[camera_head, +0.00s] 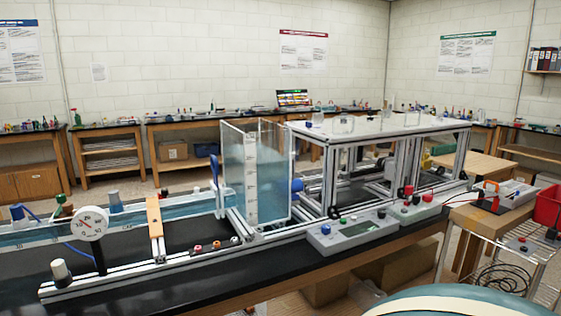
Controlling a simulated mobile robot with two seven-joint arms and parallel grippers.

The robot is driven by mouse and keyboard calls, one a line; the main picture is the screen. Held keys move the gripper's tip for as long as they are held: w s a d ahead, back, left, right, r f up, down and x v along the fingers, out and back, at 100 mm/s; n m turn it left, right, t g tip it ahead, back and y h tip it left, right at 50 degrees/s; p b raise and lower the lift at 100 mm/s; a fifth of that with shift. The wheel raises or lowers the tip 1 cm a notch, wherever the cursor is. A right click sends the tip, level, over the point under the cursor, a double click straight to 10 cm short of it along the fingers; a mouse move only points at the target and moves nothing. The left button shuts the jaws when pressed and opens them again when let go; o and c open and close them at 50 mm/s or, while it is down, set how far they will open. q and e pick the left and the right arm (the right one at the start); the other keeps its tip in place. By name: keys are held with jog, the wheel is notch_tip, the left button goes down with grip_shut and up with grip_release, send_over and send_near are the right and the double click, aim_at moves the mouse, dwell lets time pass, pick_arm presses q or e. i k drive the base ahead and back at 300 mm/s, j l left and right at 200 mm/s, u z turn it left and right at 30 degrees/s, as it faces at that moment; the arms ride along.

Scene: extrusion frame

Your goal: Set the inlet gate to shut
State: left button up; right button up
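A long water channel (30,236) with clear walls runs along the bench at the left, holding bluish water. It meets a clear upright tank (272,170) that holds cloudy bluish water and has a white scale strip. A blue upright handle (214,171) stands at the tank's left side, where the channel meets it. I cannot tell for sure which part is the inlet gate, or its setting. Neither of my grippers is in view.
A round white dial gauge (92,223) stands at the front left.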

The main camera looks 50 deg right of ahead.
aim_at(214, 160)
jog(key=z, duration=1.3)
